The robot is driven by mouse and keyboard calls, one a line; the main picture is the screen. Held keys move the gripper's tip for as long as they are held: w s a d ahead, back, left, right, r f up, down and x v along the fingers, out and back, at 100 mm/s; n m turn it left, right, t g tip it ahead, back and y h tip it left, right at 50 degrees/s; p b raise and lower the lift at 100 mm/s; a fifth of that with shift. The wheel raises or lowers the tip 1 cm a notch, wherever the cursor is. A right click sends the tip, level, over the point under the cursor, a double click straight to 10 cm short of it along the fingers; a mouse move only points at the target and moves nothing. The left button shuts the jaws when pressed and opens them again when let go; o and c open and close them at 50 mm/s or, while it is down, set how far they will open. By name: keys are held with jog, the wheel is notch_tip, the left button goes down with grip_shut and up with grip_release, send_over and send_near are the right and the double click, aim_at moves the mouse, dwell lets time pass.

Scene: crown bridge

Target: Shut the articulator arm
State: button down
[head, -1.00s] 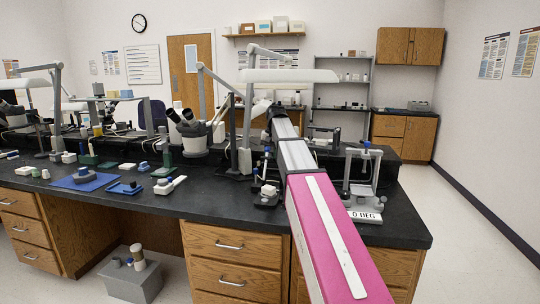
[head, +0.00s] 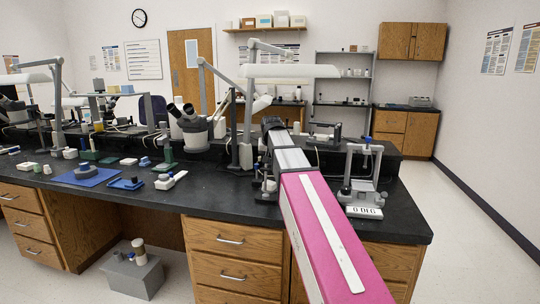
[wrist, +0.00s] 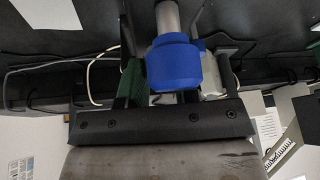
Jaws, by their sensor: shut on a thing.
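A small grey articulator (head: 265,185) stands near the front edge of the black bench in the head view. My pink and grey arm covers part of it, so I cannot tell how far its upper arm is tilted. In the wrist view a blue knob (wrist: 175,65) on a grey rod sits between the fingers of my gripper (wrist: 163,80), which is shut on it. In the head view the gripper's fingers are hidden or too small to make out.
A grey frame (head: 362,165) with a blue knob and a "0 DEG" plate (head: 364,211) stands right of my arm. A microscope (head: 192,130) and lamp posts stand behind. Left lie a blue mat (head: 102,178) and a white block with a grip (head: 170,180). The right floor is clear.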

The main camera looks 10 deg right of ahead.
jog(key=shift+s+a+f+t, duration=0.1)
jog(key=shift+s+f+t, duration=0.2)
jog(key=shift+f+t, duration=0.15)
jog(key=shift+s+a+f, duration=0.1)
jog(key=shift+s+f, duration=0.05)
jog(key=shift+f, duration=0.3)
jog(key=c, duration=0.9)
grip_release()
jog(key=shift+o, duration=0.2)
jog(key=shift+r, duration=0.1)
jog(key=shift+s+r, duration=0.15)
jog(key=shift+r, duration=0.1)
jog(key=v, duration=1)
